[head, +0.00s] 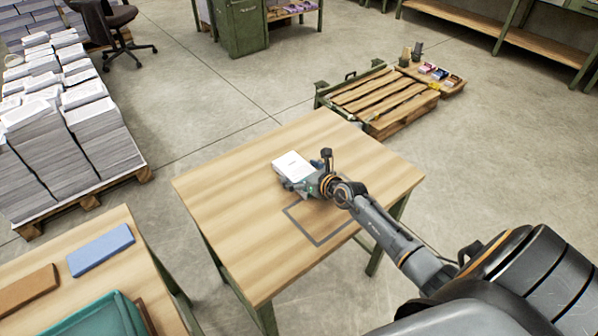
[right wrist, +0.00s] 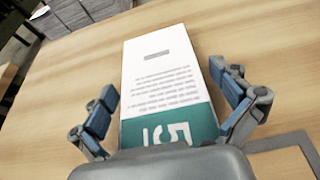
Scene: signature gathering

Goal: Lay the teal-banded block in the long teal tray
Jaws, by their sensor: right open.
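The teal-banded block (head: 291,165) lies flat on the wooden table, white with print. In the right wrist view the block (right wrist: 160,75) shows a teal band with a white "5" at its near end. My right gripper (head: 308,184) is at the block's near end. In the right wrist view its open fingers (right wrist: 165,108) stand on either side of the block, with visible gaps; the palm hides the block's nearest edge. A teal tray (head: 98,318) shows at the bottom left on another table, cut off by the frame, so its full length is hidden. My left gripper is not in view.
A dark rectangular outline (head: 321,222) marks the wooden table (head: 235,215). A blue slab (head: 100,249) and a brown slab (head: 27,290) lie near the teal tray. A gap separates the two tables. Paper stacks (head: 60,150) stand on a pallet at left.

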